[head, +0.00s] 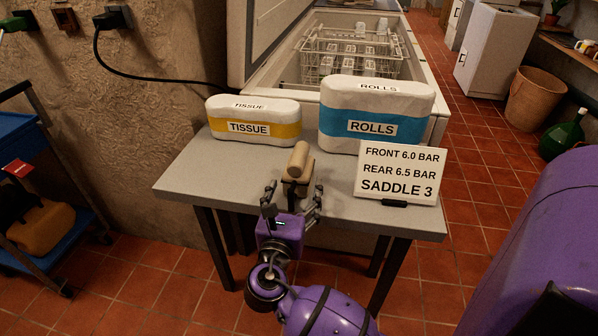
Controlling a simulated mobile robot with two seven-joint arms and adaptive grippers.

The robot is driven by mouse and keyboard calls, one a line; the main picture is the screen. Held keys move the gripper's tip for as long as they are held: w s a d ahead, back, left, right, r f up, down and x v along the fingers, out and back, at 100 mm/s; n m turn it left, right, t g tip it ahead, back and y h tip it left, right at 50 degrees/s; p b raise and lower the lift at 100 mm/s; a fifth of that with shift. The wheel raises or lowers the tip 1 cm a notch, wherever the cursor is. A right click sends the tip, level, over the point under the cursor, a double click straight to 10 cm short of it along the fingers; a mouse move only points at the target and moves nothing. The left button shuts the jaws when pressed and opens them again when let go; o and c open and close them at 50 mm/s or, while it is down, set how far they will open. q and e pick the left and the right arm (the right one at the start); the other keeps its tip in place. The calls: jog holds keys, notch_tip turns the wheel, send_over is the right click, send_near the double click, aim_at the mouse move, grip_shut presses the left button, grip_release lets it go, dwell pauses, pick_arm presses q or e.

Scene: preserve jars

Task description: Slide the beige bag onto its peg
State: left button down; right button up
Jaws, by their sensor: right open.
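A small beige-tan rounded piece (300,158) stands near the front edge of the grey table, with a darker brown part (290,188) below it. I cannot tell whether this is the bag, its peg, or both. My right gripper (292,202) is open just in front of it, with one finger to each side of the brown part's near end. Whether the fingers touch it is not clear. No other clearly beige bag or separate peg shows. My left gripper is not in view.
On the grey table (230,180) stand a TISSUE pack (255,112), a ROLLS pack (372,100) and a white sign (400,170). An open chest freezer (432,85) is behind. A blue cart (70,250) with a tan-yellow item (45,230) stands left.

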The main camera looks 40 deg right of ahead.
aim_at(298, 175)
jog(key=x, duration=0.5)
jog(key=shift+w+d, duration=0.1)
jog(key=shift+w, duration=0.25)
jog(key=shift+w+d, duration=0.15)
jog(key=shift+d, duration=0.05)
jog(key=shift+r, duration=0.1)
jog(key=shift+c, duration=0.6)
jog(key=c, duration=1.3)
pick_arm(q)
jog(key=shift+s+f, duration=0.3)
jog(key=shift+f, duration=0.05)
pick_arm(e)
jog(key=shift+o, duration=0.2)
jog(key=shift+r, duration=0.1)
